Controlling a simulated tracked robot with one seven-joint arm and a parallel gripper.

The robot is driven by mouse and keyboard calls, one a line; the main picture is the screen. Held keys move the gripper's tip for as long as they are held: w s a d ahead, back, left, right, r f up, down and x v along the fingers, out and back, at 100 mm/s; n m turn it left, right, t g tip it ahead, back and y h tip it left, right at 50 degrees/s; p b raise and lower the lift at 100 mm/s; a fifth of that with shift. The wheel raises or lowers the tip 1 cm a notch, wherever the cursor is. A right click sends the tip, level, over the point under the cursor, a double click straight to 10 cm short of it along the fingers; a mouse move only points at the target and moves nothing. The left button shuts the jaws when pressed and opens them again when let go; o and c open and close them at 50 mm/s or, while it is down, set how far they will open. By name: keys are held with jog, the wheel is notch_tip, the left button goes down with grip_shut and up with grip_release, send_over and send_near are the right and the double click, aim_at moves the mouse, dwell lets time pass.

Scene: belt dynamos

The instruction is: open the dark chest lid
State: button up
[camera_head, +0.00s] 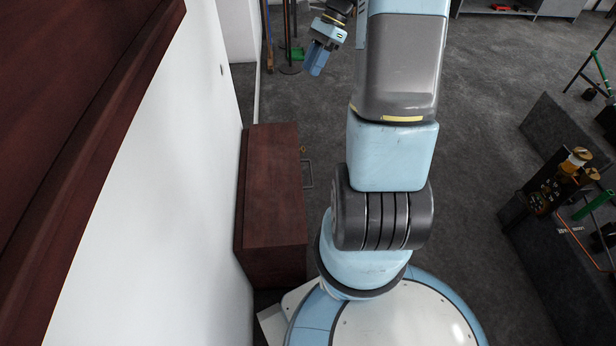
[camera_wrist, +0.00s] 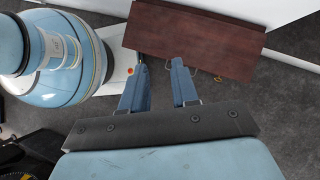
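The dark red-brown chest (camera_head: 272,195) stands on the floor against the white wall, left of my base. Its lid looks shut, with the flat top showing. It also shows at the top of the wrist view (camera_wrist: 190,40). Small brass-coloured fittings (camera_wrist: 218,77) show along its front edge, and a thin metal loop (camera_head: 308,174) shows beside its front. My gripper (camera_head: 315,65) is raised beyond the chest's far end in the head view, apart from it. In the wrist view its two blue fingers (camera_wrist: 158,66) are spread with nothing between them.
A dark reddish wooden panel (camera_head: 75,90) fills the upper left, close to the camera. At right, dark blocks (camera_head: 560,135) and a brass-topped device (camera_head: 560,185) stand on the floor. Open grey carpet (camera_head: 480,130) lies between them and my arm.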

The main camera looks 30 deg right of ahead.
jog(key=w+d+f+m+y, duration=0.1)
jog(key=d+f+m+y, duration=0.15)
jog(key=f, duration=0.35)
jog(key=w+d+f+m+y, duration=0.1)
jog(key=d+f+m, duration=0.3)
jog(key=f, duration=0.2)
jog(key=s+d+f+m+t+y, duration=0.1)
jog(key=d+f+m, duration=0.15)
jog(key=f, duration=0.45)
jog(key=s+d+f+m+t+y, duration=0.15)
jog(key=f+m, duration=0.25)
jog(key=f, duration=0.4)
jog(key=s+d+f+m+t+y, duration=0.1)
jog(key=d+f+m, duration=0.1)
jog(key=f+m, duration=0.35)
jog(key=m+t+y, duration=0.1)
jog(key=m+t, duration=0.3)
send_near(311, 174)
jog(key=x, duration=1)
jog(key=shift+s+f, duration=0.15)
jog(key=shift+f, duration=0.2)
grip_shut()
